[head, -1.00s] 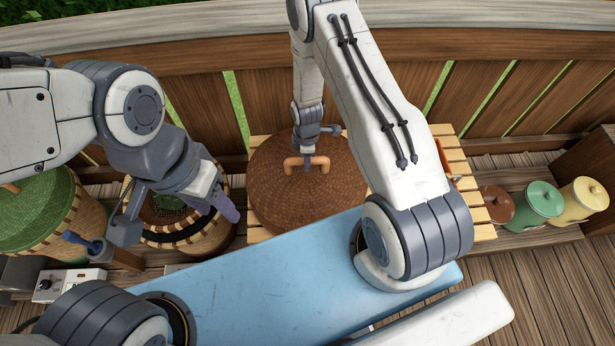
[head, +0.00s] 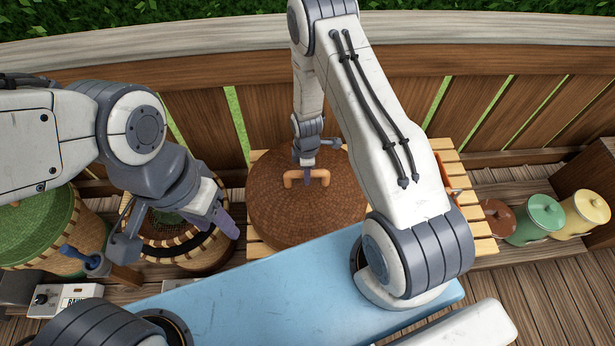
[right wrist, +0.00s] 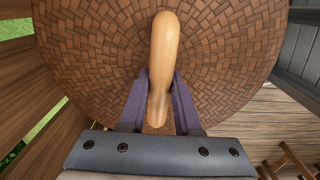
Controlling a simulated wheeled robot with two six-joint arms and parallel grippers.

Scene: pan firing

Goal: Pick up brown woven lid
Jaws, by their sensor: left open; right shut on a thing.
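The brown woven lid (head: 335,215) is a round disc with an orange-tan wooden handle, lying on a slatted wooden surface in the middle of the head view. My right gripper (head: 306,178) is over the lid with its fingers at the handle. In the right wrist view the purple fingers of this gripper (right wrist: 160,105) are shut on the handle (right wrist: 164,45), one on each side, and the woven lid (right wrist: 90,60) fills most of the view. My left gripper (head: 180,225) is open and empty, above a woven basket (head: 200,252) left of the lid.
A green-topped basket (head: 40,225) stands at far left, near a small white control box (head: 65,299). Brown (head: 497,217), green (head: 541,222) and yellow (head: 583,215) lidded canisters stand at right. The slatted wooden surface (head: 452,170) shows beside the lid. A wooden fence (head: 540,100) runs behind.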

